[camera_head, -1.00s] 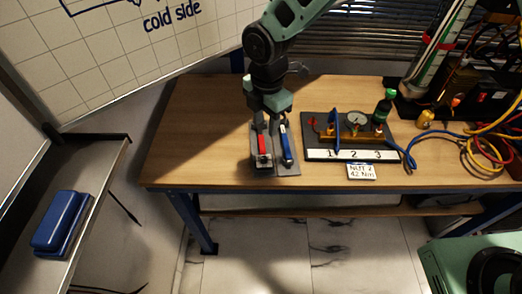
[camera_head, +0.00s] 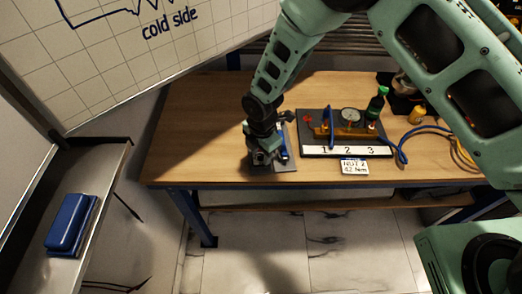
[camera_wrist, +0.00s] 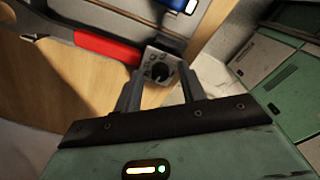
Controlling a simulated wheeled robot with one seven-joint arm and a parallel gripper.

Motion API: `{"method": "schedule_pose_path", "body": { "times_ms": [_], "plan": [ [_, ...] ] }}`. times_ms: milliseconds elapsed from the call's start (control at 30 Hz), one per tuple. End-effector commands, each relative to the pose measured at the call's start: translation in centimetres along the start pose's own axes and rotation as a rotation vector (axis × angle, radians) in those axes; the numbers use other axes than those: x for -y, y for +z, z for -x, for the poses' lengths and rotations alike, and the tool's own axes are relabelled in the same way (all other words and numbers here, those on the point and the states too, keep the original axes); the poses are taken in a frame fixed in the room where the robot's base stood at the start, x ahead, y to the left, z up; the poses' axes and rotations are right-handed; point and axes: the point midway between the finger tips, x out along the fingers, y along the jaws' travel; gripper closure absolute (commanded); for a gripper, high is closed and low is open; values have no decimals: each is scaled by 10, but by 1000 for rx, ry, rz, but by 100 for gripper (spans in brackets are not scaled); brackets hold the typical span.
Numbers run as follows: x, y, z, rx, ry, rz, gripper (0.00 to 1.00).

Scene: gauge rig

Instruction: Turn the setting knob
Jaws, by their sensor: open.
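In the wrist view, a dark round knob (camera_wrist: 159,71) sits on a small grey block at the end of a red-handled tool (camera_wrist: 105,46). My gripper (camera_wrist: 160,80) is open. Its two fingers stand on either side of the knob in the picture; I cannot tell whether they touch it. In the head view, my gripper (camera_head: 262,160) is low over the front left of a grey mat (camera_head: 287,166) and hides the red tool and its knob. A blue-handled tool (camera_head: 282,143) lies on the mat just right of my gripper.
The wooden bench (camera_head: 200,125) is clear left of the mat. A dark rig board (camera_head: 306,127) with a gauge (camera_head: 350,115) and a blue upright part (camera_head: 331,126) stands to the right.

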Motion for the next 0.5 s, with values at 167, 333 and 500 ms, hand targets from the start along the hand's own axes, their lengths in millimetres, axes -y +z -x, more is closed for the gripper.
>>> {"method": "schedule_pose_path", "body": {
  "times_ms": [167, 333, 500],
  "plan": [
    [0, 0, 0, 0, 0, 0, 65],
    [0, 0, 0, 0, 0, 0, 100],
    [0, 0, 0, 0, 0, -4, 100]
  ]
}}
